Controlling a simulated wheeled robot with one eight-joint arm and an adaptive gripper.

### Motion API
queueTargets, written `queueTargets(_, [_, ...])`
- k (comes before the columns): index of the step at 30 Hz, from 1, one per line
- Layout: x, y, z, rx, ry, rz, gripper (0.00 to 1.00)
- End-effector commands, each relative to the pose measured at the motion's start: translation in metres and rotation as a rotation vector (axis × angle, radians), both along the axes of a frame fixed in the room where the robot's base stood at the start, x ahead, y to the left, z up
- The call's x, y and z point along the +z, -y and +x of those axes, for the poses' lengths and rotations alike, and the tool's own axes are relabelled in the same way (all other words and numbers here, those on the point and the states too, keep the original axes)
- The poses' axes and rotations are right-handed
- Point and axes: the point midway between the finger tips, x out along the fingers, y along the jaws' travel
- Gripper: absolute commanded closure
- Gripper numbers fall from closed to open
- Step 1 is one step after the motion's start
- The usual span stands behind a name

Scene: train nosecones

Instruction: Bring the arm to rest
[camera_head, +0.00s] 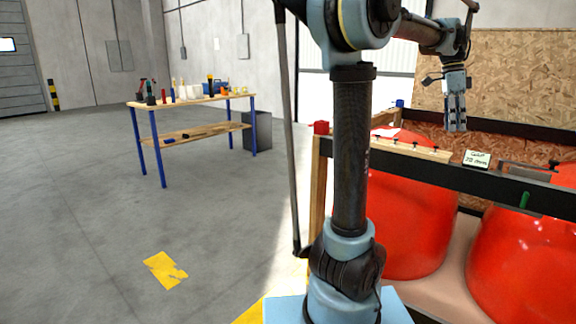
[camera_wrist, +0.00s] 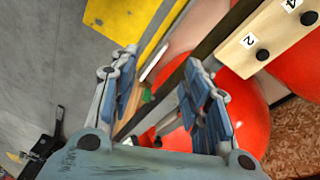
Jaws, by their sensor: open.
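My gripper (camera_head: 455,126) hangs fingers down at the upper right of the head view, above and behind the dark rail (camera_head: 460,186). In the wrist view my gripper (camera_wrist: 160,78) shows its two blue-grey fingers apart, with nothing held between them. My arm stands large in the middle of the head view and hides part of the stand. Red nosecones (camera_head: 412,225) sit below the rail; one also shows beyond the right finger in the wrist view (camera_wrist: 255,115).
A wooden strip (camera_head: 400,144) with dark knobs lies along the rail, near a small card (camera_head: 477,159) and a red block (camera_head: 321,127). A chipboard panel (camera_head: 520,85) rises behind. A workbench (camera_head: 190,102) with tools stands far left. Open floor (camera_head: 80,220) lies at left.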

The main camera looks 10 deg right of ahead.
Motion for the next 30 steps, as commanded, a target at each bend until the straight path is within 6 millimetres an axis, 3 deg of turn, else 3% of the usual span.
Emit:
queueTargets(1, [-0.008,-0.025,0.007,0.082,0.006,0.005,0.57])
queueTargets(6, [-0.037,-0.098,0.02,0.364,0.024,0.027,0.57])
queueTargets(13, [-0.084,-0.192,0.019,0.747,0.043,0.047,0.57])
queueTargets(21, [-0.152,-0.288,-0.006,1.195,0.064,0.063,0.57])
queueTargets(30, [-0.24,-0.371,-0.054,1.688,0.084,0.063,0.57])
